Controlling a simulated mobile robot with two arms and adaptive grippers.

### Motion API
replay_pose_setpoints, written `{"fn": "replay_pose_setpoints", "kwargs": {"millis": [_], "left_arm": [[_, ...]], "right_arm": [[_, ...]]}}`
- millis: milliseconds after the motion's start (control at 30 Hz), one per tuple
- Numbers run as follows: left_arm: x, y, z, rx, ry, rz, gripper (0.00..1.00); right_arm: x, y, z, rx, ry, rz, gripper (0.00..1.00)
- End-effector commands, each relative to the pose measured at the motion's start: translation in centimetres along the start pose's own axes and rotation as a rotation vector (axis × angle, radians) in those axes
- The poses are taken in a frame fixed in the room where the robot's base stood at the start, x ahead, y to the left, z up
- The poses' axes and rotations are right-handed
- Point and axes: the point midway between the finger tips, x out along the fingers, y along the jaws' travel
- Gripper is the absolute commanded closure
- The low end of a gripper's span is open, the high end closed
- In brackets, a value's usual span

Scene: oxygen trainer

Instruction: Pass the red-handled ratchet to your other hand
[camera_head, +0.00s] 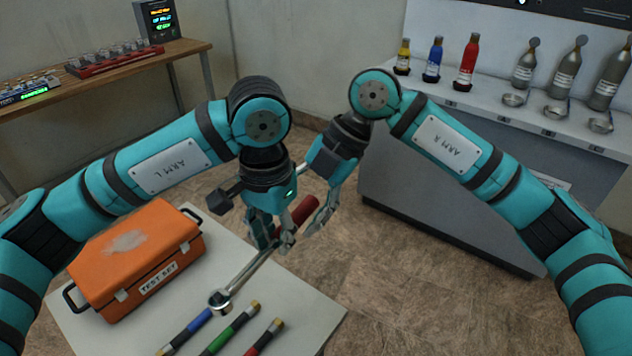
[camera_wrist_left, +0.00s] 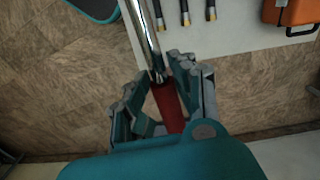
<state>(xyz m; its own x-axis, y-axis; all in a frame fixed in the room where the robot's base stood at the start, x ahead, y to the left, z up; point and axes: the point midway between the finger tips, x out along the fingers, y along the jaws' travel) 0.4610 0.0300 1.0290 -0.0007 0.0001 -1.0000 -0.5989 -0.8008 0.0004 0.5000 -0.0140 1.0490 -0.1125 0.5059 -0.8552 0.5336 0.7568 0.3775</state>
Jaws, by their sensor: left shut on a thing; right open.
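The red-handled ratchet (camera_head: 303,211) is held above the floor beside the white table, its chrome shaft and round head pointing down-left over the table edge. My left gripper (camera_head: 268,240) is shut on it near where handle and shaft meet. In the left wrist view the red handle (camera_wrist_left: 167,106) lies between the fingers of the left gripper (camera_wrist_left: 162,85). My right gripper (camera_head: 318,215) is open beside the free end of the red handle. I cannot tell whether its fingers touch the handle.
The white table (camera_head: 310,305) holds an orange test-set case (camera_head: 135,262) and several colour-banded tools, including a green one (camera_head: 230,328). A grey counter (camera_head: 420,205) with bottles and cylinders stands right. A wooden bench (camera_head: 120,75) stands at the back left.

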Motion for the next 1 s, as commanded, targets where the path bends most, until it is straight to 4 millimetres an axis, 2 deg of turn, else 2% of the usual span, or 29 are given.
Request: {"fn": "replay_pose_setpoints", "kwargs": {"millis": [100, 200, 567, 1000], "left_arm": [[-0.1, 0.0, 0.0, 0.000, 0.002, 0.000, 1.00], [-0.1, 0.0, 0.0, 0.000, 0.001, 0.000, 1.00], [-0.1, 0.0, 0.0, 0.000, 0.002, 0.000, 1.00], [-0.1, 0.1, 0.0, 0.001, 0.001, 0.001, 1.00]], "right_arm": [[1.6, 0.0, 0.0, 0.000, 0.002, -0.001, 0.48], [2.4, 0.0, 0.0, 0.001, 0.001, -0.001, 0.48], [3.0, 0.0, 0.0, 0.000, 0.000, 0.001, 0.48], [2.9, 0.1, 0.0, 0.000, 0.000, 0.003, 1.00]]}}
